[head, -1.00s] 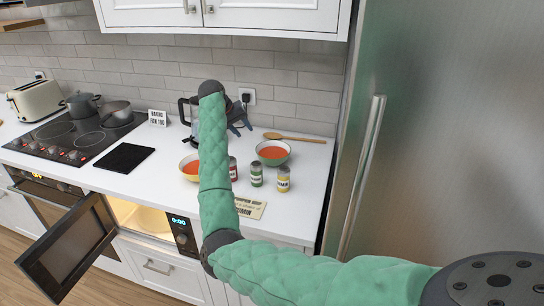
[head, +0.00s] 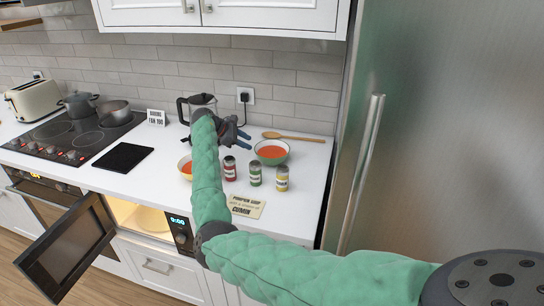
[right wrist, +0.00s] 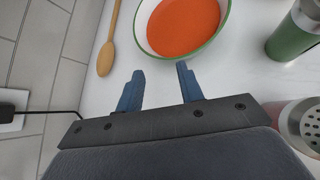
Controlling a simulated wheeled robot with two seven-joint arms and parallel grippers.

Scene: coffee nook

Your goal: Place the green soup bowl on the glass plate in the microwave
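The green soup bowl (head: 271,153), holding orange soup, stands on the white counter; its green rim shows in the right wrist view (right wrist: 224,32). My right gripper (head: 245,131) is open and empty, just left of this bowl and apart from it. Its two blue fingers (right wrist: 160,71) point toward the bowl in the right wrist view. The microwave (head: 180,231) below the counter has its door (head: 68,250) open. The glass plate (head: 150,220) is partly visible in its lit inside. My left gripper is not in view.
A second soup bowl (head: 184,169) is partly hidden behind my right arm. Red (head: 230,168), green (head: 255,173) and yellow (head: 282,178) shakers stand in front of the green bowl. A wooden spoon (head: 292,137) lies behind it. A coffee pot (head: 183,110) and a recipe card (head: 246,206) are nearby.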

